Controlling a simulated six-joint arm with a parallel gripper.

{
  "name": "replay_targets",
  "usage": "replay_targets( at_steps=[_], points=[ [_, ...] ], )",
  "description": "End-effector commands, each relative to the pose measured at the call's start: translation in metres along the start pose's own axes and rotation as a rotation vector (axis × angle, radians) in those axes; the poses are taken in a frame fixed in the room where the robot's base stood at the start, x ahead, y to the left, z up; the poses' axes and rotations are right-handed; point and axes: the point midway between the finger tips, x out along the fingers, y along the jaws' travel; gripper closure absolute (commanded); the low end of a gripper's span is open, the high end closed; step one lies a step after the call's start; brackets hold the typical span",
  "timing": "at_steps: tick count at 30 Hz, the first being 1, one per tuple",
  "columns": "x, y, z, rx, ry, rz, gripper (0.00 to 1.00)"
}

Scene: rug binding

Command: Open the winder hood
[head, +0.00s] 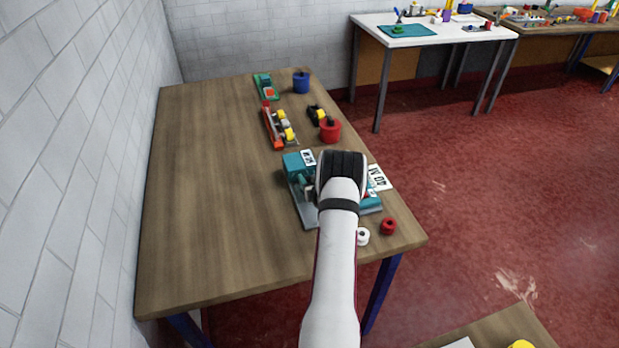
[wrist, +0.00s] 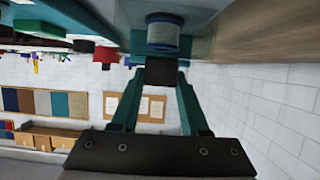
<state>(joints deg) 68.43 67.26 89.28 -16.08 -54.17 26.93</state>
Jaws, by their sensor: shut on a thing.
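The teal winder (head: 293,162) stands on a grey base plate (head: 304,211) near the table's right edge; my arm covers much of it. In the wrist view my gripper (wrist: 160,74) has its teal fingers closed on a small dark block, which looks like the winder hood's handle. A pale spool with a blue rim (wrist: 163,34) shows just beyond the fingertips. In the head view the fingertips are hidden behind my wrist. How far the hood is open cannot be told.
A white spool (head: 362,237) and a red spool (head: 388,226) lie at the near right edge. A red pot (head: 330,131), a red-and-yellow device (head: 276,126) and a blue pot (head: 301,83) stand farther back. The left of the wooden table (head: 210,190) is clear, beside a wall.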

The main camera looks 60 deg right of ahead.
Motion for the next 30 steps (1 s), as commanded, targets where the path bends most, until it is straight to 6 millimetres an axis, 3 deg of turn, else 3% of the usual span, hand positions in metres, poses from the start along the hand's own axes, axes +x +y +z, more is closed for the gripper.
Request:
replay_targets(
  at_steps=[8,18,28,29,30],
  points=[
    [-0.007,0.001,0.003,0.001,-0.001,0.001,1.00],
    [-0.064,0.001,0.027,0.001,-0.001,0.001,1.00],
    [-0.068,0.000,0.028,0.001,0.001,0.000,1.00],
    [-0.068,0.000,0.028,0.001,0.001,0.000,0.53],
    [-0.068,0.000,0.028,0.001,0.001,0.000,0.46]
  ],
)
